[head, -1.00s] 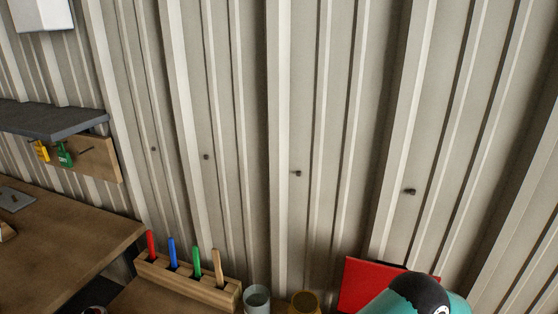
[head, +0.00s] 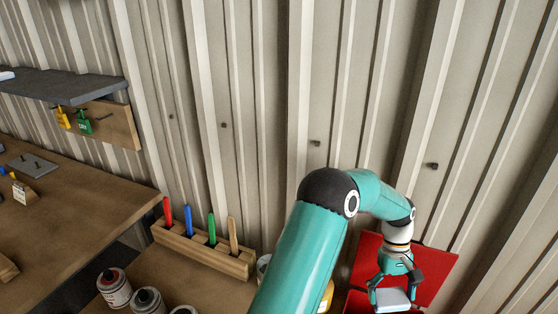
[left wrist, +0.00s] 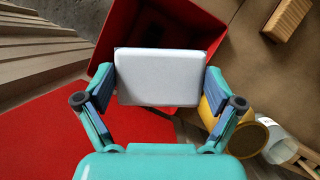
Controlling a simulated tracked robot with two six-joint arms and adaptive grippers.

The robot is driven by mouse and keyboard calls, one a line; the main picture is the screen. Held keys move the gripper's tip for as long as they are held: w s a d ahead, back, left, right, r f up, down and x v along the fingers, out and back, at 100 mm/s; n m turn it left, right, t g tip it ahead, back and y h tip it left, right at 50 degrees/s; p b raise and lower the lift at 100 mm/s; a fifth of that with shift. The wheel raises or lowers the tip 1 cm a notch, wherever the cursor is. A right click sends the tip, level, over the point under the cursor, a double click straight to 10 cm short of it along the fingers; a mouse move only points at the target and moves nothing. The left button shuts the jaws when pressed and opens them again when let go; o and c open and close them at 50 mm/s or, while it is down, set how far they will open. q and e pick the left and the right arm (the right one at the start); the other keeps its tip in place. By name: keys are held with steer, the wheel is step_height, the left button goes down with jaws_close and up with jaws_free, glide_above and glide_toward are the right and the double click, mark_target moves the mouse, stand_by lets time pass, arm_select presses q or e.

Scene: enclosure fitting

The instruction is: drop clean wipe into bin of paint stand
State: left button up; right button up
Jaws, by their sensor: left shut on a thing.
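My left gripper (head: 393,293) is shut on a white, pad-like wipe (head: 391,299), low at the right of the head view. In the left wrist view the wipe (left wrist: 160,77) sits between the two fingers (left wrist: 160,88). A red open-topped bin (left wrist: 122,25) lies beyond and below the wipe in that view. The wipe covers part of the bin's opening. I cannot tell how high the wipe is above it. In the head view a red panel (head: 432,272) stands behind the gripper. My right gripper is not in view.
A wooden rack (head: 205,250) with several coloured handles stands on the paint stand, with paint cans (head: 114,288) in front. A yellow container (left wrist: 247,139) and a pale cup (left wrist: 279,150) are close to the bin. A corrugated wall (head: 260,110) rises behind. A workbench (head: 75,205) is at left.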

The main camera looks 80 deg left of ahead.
arm_select(q)
steer(key=shift+f+b, duration=2)
steer(key=shift+f, duration=0.9)
steer(key=o, duration=0.8)
steer(key=shift+c, duration=0.2)
steer(key=v, duration=1.2)
